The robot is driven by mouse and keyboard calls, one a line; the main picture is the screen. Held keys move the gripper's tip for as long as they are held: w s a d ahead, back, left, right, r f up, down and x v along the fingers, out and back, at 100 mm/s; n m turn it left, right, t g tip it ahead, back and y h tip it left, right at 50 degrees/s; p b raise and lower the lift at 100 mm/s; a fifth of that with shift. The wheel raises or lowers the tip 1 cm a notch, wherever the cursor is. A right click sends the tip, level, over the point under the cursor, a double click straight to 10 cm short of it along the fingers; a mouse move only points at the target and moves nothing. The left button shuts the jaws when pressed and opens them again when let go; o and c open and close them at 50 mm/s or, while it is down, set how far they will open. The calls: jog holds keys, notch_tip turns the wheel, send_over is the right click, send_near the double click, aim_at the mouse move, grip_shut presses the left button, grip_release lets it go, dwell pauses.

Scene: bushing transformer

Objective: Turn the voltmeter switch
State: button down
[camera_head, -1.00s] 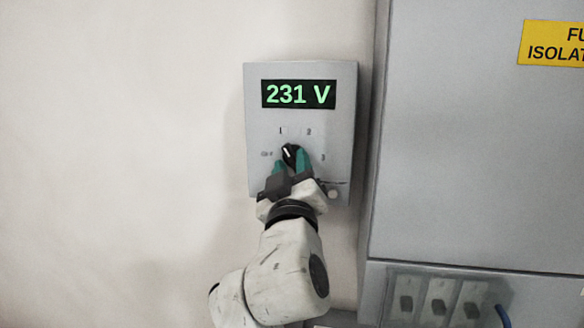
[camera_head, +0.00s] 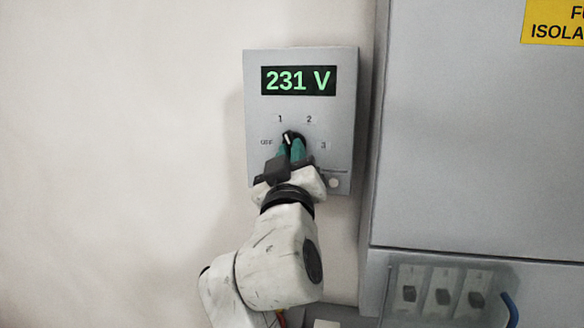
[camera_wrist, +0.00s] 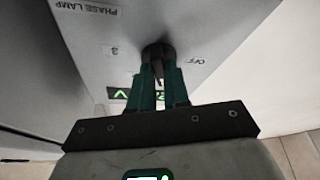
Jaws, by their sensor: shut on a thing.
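The voltmeter (camera_head: 256,110) is a grey wall box with a dark display (camera_head: 298,80) that reads 231 V in green. Its black rotary switch knob (camera_head: 290,136) sits below, among the labels OFF, 1, 2 and 3. The knob's white mark points up and slightly left, nearer 1 than 2. My gripper (camera_head: 292,149) has its green fingers shut on the knob from below. In the wrist view the dark knob (camera_wrist: 157,52) shows between the tips of my gripper (camera_wrist: 159,76), and the lower part of the knob is hidden by them.
A large grey cabinet (camera_head: 470,140) stands close on the right, with a yellow sign (camera_head: 556,24). Its lower part holds several switches (camera_head: 442,296) and a blue cable (camera_head: 510,309). The wall (camera_head: 110,140) on the left is bare.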

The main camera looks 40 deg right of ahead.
jog(key=shift+w+a+m+g+h+b, duration=0.15)
jog(key=shift+m+g+h+b, duration=0.8)
jog(key=shift+m+b, duration=1.85)
jog(key=shift+w+a+m+g+h+b, duration=0.1)
jog(key=shift+m+g+h+b, duration=0.35)
jog(key=shift+m+g+b, duration=1.6)
jog(key=shift+w+a+m+g+h+b, duration=0.15)
jog(key=shift+m+g+h+b, duration=0.4)
jog(key=shift+m+b, duration=2.95)
jog(key=shift+d+n+b, duration=0.1)
jog(key=shift+n+b, duration=0.35)
jog(key=shift+b, duration=0.15)
jog(key=c, duration=1.1)
grip_release()
jog(key=v, duration=1.1)
jog(key=shift+f, duration=0.25)
